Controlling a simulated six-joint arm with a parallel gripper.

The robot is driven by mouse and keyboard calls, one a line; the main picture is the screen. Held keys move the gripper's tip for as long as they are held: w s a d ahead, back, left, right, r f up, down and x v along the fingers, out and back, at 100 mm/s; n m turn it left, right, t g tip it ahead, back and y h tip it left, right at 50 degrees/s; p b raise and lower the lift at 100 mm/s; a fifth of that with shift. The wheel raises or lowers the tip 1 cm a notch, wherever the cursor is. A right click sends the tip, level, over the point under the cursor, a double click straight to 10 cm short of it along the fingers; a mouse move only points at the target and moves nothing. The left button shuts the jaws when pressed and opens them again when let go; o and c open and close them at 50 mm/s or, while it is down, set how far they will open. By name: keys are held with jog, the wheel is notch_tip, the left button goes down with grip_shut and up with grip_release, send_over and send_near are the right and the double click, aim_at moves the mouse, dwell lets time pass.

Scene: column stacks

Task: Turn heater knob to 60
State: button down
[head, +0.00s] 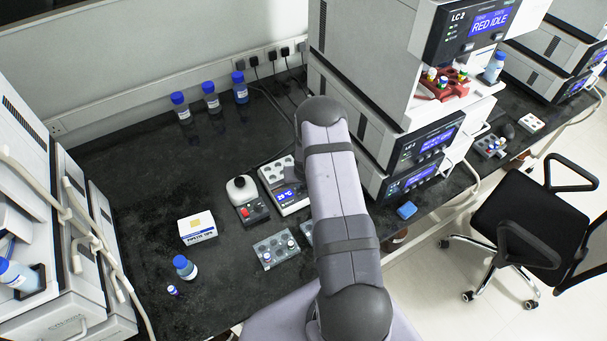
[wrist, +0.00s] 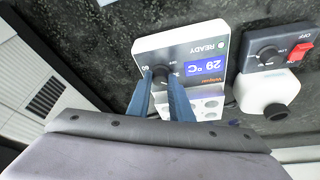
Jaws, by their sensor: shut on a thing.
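The heater is a white block with a blue display. Small print shows beside the knob, near the left finger. In the head view the heater (head: 290,199) is partly covered by my arm, and my gripper and the knob are hidden.
A mixer with a red switch (head: 246,203) stands close beside the heater, also in the wrist view (wrist: 274,75). A vial rack (head: 276,249), a white box (head: 197,228) and a blue-capped bottle (head: 185,267) stand nearby. Instrument stacks rise to the right (head: 365,110) and left.

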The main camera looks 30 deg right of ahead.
jog(key=shift+w+r+p, duration=0.15)
jog(key=shift+w+p, duration=0.05)
jog(key=shift+p, duration=0.95)
jog(key=c, duration=1.6)
grip_release()
jog(key=shift+s, duration=0.15)
jog(key=shift+b+v, duration=0.9)
jog(key=shift+v, duration=2.7)
